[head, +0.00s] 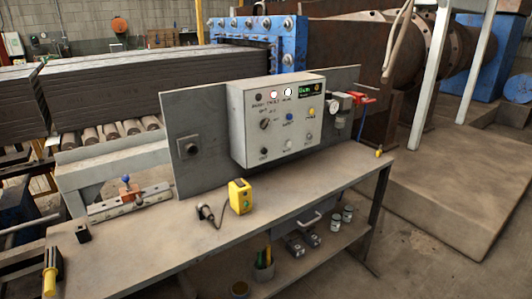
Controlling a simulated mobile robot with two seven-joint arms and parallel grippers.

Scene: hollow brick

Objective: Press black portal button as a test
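A light grey control box (277,140) is mounted on an upright grey panel (177,115) at the back of a workbench. The labels are too small to read, so I cannot tell which black button is the portal one. Neither of my grippers is in view.
A yellow box-shaped device (240,197) and a dark corded tool (205,211) stand on the bench (150,245) before the control box. A yellow-handled tool (49,280) is at the front left. A red-handled fitting (362,99) is right of the box. The bench front is mostly clear.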

